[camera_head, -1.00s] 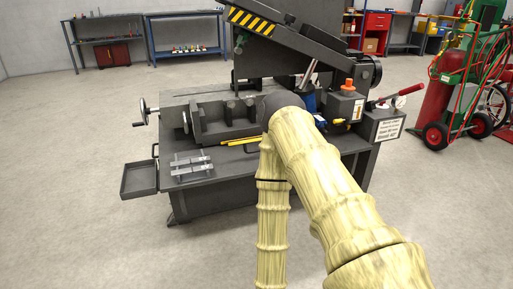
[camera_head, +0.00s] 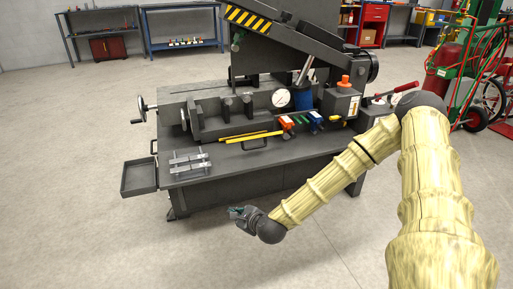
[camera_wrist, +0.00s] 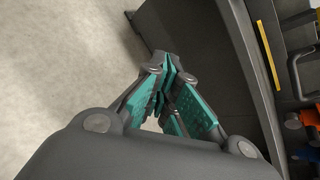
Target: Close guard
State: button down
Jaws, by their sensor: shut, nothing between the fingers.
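The guard (camera_head: 290,38) is a long dark cover with a yellow-and-black striped end, on top of the grey machine (camera_head: 225,165). It is tilted, its striped left end raised higher than its right side, with a clear gap above the machine bed. My gripper (camera_head: 237,211) is low in front of the machine, well below and apart from the guard. In the wrist view my gripper (camera_wrist: 170,68) has its teal-padded fingers together and empty, beside the machine's dark front. The guard is not seen in the wrist view.
Yellow bars (camera_head: 250,135) and coloured-handled tools (camera_head: 289,122) lie on the machine's ledge. A drawer (camera_head: 140,178) juts out at the left. A red cylinder cart (camera_head: 455,90) stands at the right. The floor in front is clear.

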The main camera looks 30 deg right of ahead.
jog(key=w+d+r+m+t+h+p, duration=0.1)
jog(key=w+d+r+m+t+h, duration=0.25)
jog(key=d+r+m, duration=1)
jog(key=w+d+f+n+b, duration=0.1)
jog(key=w, duration=0.2)
jog(key=w+d+f+n, duration=0.1)
jog(key=w+d, duration=0.1)
jog(key=w, duration=0.1)
jog(key=w+d+f+n+b, duration=0.1)
jog(key=w, duration=0.3)
jog(key=shift+d+f+g+h+b, duration=0.25)
jog(key=shift+f+g+h+b, duration=0.05)
jog(key=shift+f+g+h, duration=0.1)
jog(key=shift+w+d+r, duration=0.1)
jog(key=shift+w+r, duration=0.25)
jog(key=shift+r, duration=0.3)
jog(key=shift+w+d+r, duration=0.1)
jog(key=shift+w+r, duration=0.25)
jog(key=shift+r, duration=0.25)
jog(key=shift+w+d+r, duration=0.1)
jog(key=shift+w+r, duration=0.25)
jog(key=shift+r, duration=0.25)
jog(key=shift+r, duration=0.2)
